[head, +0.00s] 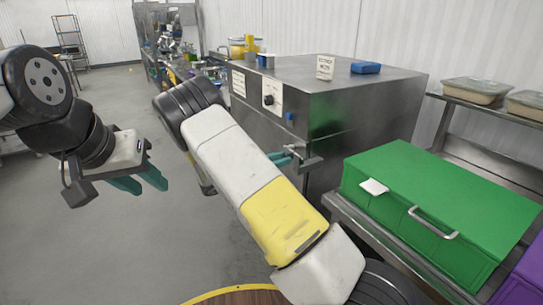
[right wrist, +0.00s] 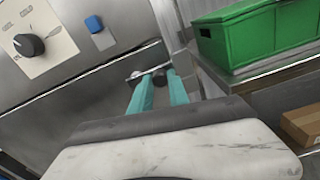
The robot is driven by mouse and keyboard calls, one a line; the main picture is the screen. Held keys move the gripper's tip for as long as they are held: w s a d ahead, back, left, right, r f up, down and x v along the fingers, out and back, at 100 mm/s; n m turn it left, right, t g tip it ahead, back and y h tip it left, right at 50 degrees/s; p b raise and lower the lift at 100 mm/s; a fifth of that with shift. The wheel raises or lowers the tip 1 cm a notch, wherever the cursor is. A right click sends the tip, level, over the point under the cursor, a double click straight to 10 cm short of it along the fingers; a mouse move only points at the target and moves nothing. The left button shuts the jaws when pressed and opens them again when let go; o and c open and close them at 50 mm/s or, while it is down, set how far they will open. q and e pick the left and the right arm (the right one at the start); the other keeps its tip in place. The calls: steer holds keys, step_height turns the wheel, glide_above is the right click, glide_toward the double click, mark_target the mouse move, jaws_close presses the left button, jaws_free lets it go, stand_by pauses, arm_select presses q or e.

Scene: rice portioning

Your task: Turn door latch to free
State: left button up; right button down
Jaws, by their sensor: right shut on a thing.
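The door latch (head: 306,161) is a metal handle on the front corner of the steel cabinet (head: 330,120). In the right wrist view the latch (right wrist: 143,74) lies across the tips of my teal fingers. My right gripper (head: 284,158) is shut on the latch; my own right arm hides most of the hand in the head view. The right gripper (right wrist: 160,83) also shows in the right wrist view, with a gap between its fingers. My left gripper (head: 143,182) hangs open and empty over the floor at the left.
A dial (head: 268,99) and a blue button sit on the cabinet front. A green bin (head: 435,200) with a handle stands on a steel bench right of the cabinet. A round wooden surface (head: 240,298) is at the bottom edge. The floor at left is clear.

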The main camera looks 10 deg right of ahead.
steer(key=shift+r, duration=0.1)
stand_by(0.4)
steer(key=w+a+r+n, duration=0.2)
steer(key=w+r+n, duration=0.2)
steer(key=n, duration=1.4)
steer(key=shift+w+r, duration=0.35)
steer(key=shift+w, duration=0.15)
steer(key=shift+n, duration=0.3)
steer(key=c, duration=1.3)
jaws_free()
steer(key=shift+o, duration=0.2)
